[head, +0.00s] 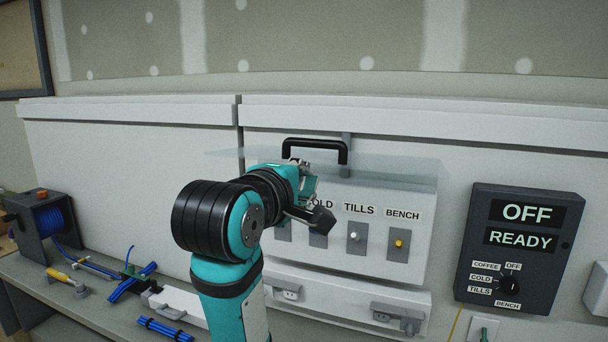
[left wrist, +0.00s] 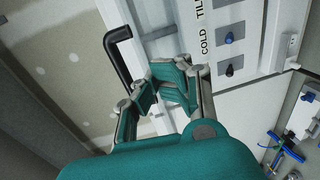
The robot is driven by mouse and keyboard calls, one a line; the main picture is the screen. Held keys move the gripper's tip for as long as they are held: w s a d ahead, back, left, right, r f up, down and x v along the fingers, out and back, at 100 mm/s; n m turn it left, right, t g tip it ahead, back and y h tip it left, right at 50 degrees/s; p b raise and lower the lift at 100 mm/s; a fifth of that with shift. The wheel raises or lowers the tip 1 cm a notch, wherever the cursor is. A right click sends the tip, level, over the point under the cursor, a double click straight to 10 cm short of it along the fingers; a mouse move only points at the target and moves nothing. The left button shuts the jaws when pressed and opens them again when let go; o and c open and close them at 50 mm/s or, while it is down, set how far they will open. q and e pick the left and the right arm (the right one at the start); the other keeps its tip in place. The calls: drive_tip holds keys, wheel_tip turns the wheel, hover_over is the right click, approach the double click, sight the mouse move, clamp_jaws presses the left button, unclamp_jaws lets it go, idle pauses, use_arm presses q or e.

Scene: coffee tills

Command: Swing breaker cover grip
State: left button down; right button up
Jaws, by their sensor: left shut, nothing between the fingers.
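The breaker cover (head: 395,170) is a clear sheet at the top of the white breaker panel. It looks raised, jutting out above the labelled switches, though its exact tilt is hard to tell. Its black grip (head: 314,143) is a bar handle at the upper middle; it also shows in the left wrist view (left wrist: 117,58). My left gripper (head: 304,172) is shut and empty, just below the grip. In the left wrist view the closed fingers (left wrist: 172,80) are beside the grip, apart from it. My arm hides the left part of the panel. My right gripper is out of view.
The panel has switches labelled COLD, TILLS and BENCH (head: 402,215). A dark OFF/READY box (head: 520,248) with a knob is on the right. Sockets (head: 395,314) sit below. A blue cable reel (head: 48,215) and several blue cables lie on the left bench.

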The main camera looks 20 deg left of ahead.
use_arm(q)
drive_tip(key=f, duration=0.1)
drive_tip(key=s+f+b, duration=0.2)
drive_tip(key=f, duration=0.1)
drive_tip(key=c, duration=2)
unclamp_jaws()
drive_tip(key=shift+c, duration=0.2)
drive_tip(key=o, duration=0.7)
drive_tip(key=shift+c, duration=0.2)
